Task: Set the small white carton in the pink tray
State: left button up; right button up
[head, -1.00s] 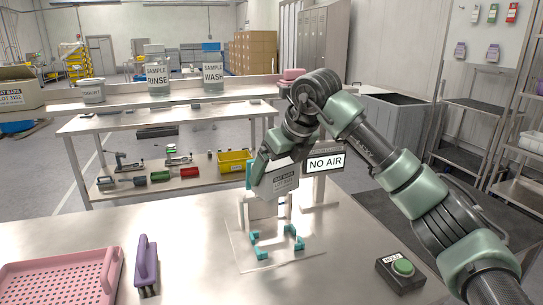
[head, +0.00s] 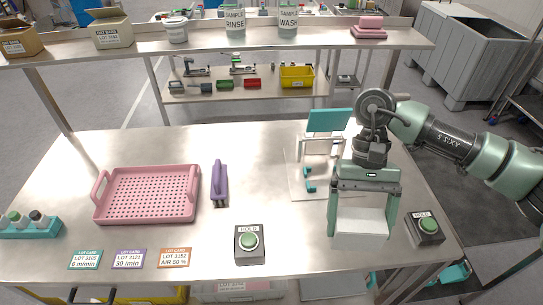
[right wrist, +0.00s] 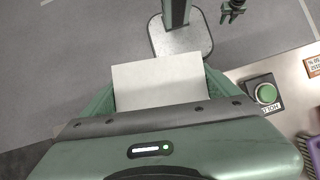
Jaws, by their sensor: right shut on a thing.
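The small white carton (head: 360,222) is between the fingers of my right gripper (head: 362,228), which is shut on it at the right side of the metal table. The carton also shows in the right wrist view (right wrist: 158,82), with a green finger on each side. The pink tray (head: 196,213) is a perforated tray with two raised handles at the left of the table. It is empty and well to the left of my right gripper. My left gripper is not in view.
A fixture plate (head: 294,180) with teal corner blocks stands behind the gripper. Two green-button boxes (head: 249,242) (head: 425,228) are near the front edge. A purple-handled brush (head: 220,181) lies beside the tray. Lot cards (head: 129,259) lie in front of it. The table between brush and fixture is clear.

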aim_at(131, 205)
jog(key=k+j, duration=0.1)
jog(key=j, duration=2.7)
jog(key=k, duration=0.05)
